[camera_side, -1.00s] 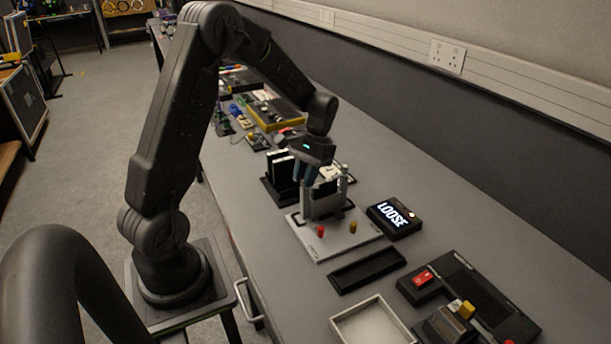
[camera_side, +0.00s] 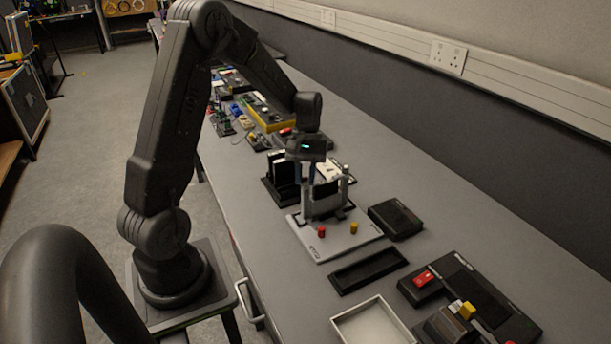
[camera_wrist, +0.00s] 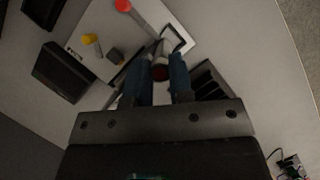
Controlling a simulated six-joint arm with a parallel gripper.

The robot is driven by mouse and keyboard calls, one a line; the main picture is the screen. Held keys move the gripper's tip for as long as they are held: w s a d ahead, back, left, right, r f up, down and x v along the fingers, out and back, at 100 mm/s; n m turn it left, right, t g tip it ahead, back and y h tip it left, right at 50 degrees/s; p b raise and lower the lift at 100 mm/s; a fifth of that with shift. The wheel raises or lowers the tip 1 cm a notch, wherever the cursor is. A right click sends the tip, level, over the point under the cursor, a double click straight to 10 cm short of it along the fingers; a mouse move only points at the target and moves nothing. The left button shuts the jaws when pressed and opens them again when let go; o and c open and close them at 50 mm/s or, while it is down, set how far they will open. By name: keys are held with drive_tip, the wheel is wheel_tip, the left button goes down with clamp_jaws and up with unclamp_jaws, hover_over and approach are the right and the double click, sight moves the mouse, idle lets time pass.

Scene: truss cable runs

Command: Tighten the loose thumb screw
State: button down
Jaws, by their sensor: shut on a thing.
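My gripper (camera_side: 304,184) points down at the rear left of the grey fixture, behind its upright bracket (camera_side: 327,197). In the wrist view its two blue fingers (camera_wrist: 165,64) stand close on either side of a small dark red round thing (camera_wrist: 160,74), which I take for the thumb screw. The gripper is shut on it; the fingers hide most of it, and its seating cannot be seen. The fixture's pale base plate (camera_side: 340,241) carries a red knob (camera_side: 321,232) and a yellow knob (camera_side: 354,228) at its front. The display box (camera_side: 396,219) beside it is dark.
A black slotted holder (camera_side: 281,187) stands close behind the fixture. A black tray (camera_side: 367,270) and a pale open tray (camera_side: 345,324) lie in front. A device with a red switch (camera_side: 423,279) is at the lower right. The table's right strip is clear.

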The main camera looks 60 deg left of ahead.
idle(0.3)
drive_tip(key=c, duration=1)
unclamp_jaws()
drive_tip(key=v, duration=1.3)
drive_tip(key=shift+a+r, duration=0.2)
drive_tip(key=shift+r, duration=0.15)
drive_tip(key=shift+w, duration=0.1)
drive_tip(key=s+d+r+m+t+y, duration=0.2)
drive_tip(key=s+d+r+m, duration=0.15)
drive_tip(key=d, duration=0.55)
drive_tip(key=s+d+m+t+y, duration=0.1)
drive_tip(key=s+d+m+t, duration=0.5)
drive_tip(key=s+d, duration=0.7)
drive_tip(key=shift+r+m+y, duration=0.15)
drive_tip(key=shift+m+y, duration=0.15)
drive_tip(key=shift+m, duration=0.55)
